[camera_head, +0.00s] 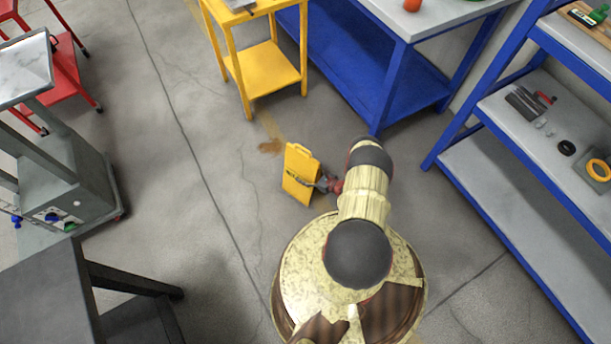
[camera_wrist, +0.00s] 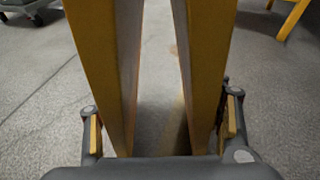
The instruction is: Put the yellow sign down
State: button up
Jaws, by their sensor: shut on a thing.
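The yellow sign (camera_head: 299,174) is a folding A-frame with a handle cut-out at its top. In the head view it is upright, just left of my gripper (camera_head: 323,184). My gripper is shut on the sign, with its fingers on the outer sides. In the wrist view the sign's two panels (camera_wrist: 205,60) stand a little apart and fill the middle, between my gripper's fingers (camera_wrist: 163,122). I cannot tell whether the sign's lower edges touch the floor. Part of its right side is hidden by my gripper.
A yellow table (camera_head: 268,58) and a blue workbench (camera_head: 365,75) stand behind the sign. A blue shelf rack (camera_head: 520,170) is at the right. A grey machine (camera_head: 70,190) stands at the left. The floor (camera_head: 215,220) left of the sign is clear, with a brown stain behind it.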

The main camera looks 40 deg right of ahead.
jog(key=shift+w+d+f, duration=0.1)
jog(key=shift+f, duration=0.35)
jog(key=o, duration=1.8)
jog(key=shift+f, duration=0.1)
jog(key=shift+c, duration=0.2)
jog(key=shift+o, duration=0.5)
